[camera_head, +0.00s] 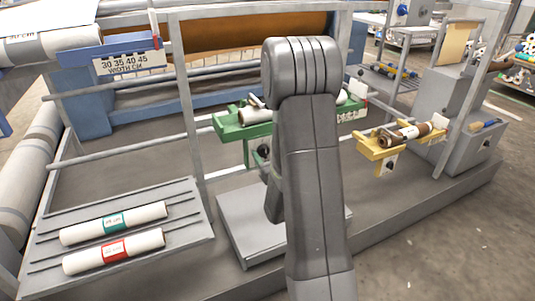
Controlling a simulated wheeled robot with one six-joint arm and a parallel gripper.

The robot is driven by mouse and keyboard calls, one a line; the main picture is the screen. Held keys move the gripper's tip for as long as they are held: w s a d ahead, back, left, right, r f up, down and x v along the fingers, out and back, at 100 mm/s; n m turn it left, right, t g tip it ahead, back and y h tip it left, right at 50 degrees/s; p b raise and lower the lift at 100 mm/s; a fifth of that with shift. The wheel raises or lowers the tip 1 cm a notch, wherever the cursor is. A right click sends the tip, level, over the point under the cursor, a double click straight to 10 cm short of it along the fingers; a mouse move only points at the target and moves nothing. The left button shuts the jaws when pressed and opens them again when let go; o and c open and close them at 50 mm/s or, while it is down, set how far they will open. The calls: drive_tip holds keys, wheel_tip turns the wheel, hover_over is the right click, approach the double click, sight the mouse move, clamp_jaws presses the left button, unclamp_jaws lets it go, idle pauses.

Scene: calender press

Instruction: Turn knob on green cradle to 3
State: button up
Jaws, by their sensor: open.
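The green cradle (232,130) stands on the frame in the middle of the head view, with a pale roll (254,115) lying in it. My upright grey arm hides the cradle's middle; its right end (352,113) shows beyond the arm. A dark round knob (263,152) shows below the cradle, just left of my arm and partly covered by it. Its pointer and numbers are too small or hidden to read. My gripper cannot be made out; it seems hidden behind my arm, so its distance from the knob cannot be told.
A yellow cradle (372,153) with a brown and white roll (408,134) and a dial plate (391,163) is to the right. A rack (195,226) with green- and red-labelled rolls stands front left. A grey step (237,231) lies below the green cradle. Floor is clear front right.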

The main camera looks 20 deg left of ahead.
drive_tip(key=shift+w+a, duration=0.2)
drive_tip(key=c, duration=1)
drive_tip(key=shift+f+m+b, duration=0.1)
drive_tip(key=shift+m+b, duration=0.2)
drive_tip(key=m+b, duration=0.2)
drive_tip(key=shift+w+d+f+b, duration=0.1)
drive_tip(key=shift+b, duration=0.2)
drive_tip(key=m+b, duration=0.2)
drive_tip(key=m, duration=0.3)
drive_tip(key=shift+w+d+b, duration=0.1)
drive_tip(key=shift+b, duration=0.25)
drive_tip(key=shift+m, duration=0.3)
